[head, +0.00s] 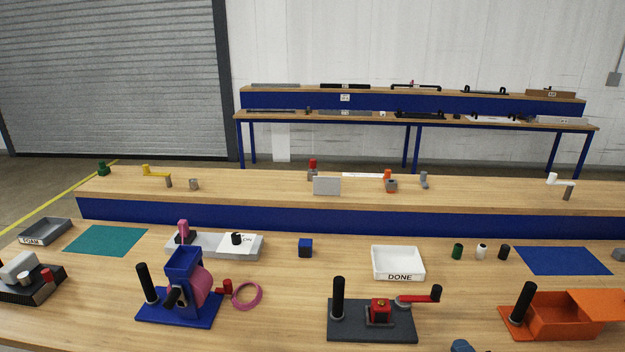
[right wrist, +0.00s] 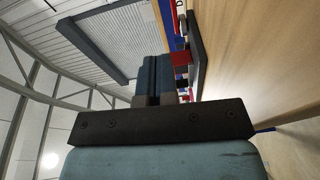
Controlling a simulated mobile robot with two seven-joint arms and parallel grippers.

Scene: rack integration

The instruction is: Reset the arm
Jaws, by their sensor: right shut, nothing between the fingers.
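My right gripper (head: 462,346) shows only as a small blue-grey tip at the bottom edge of the head view, in front of the near bench. In the right wrist view my right gripper (right wrist: 162,84) has its fingers together with nothing between them. Most of the right arm is out of the head view. My left gripper is in neither view.
The near bench holds a dark fixture with a red crank (head: 380,312), an orange box (head: 550,314), a blue fixture (head: 182,290), a white DONE tray (head: 398,262) and a blue mat (head: 562,261). Bare wood lies between the crank fixture and the orange box.

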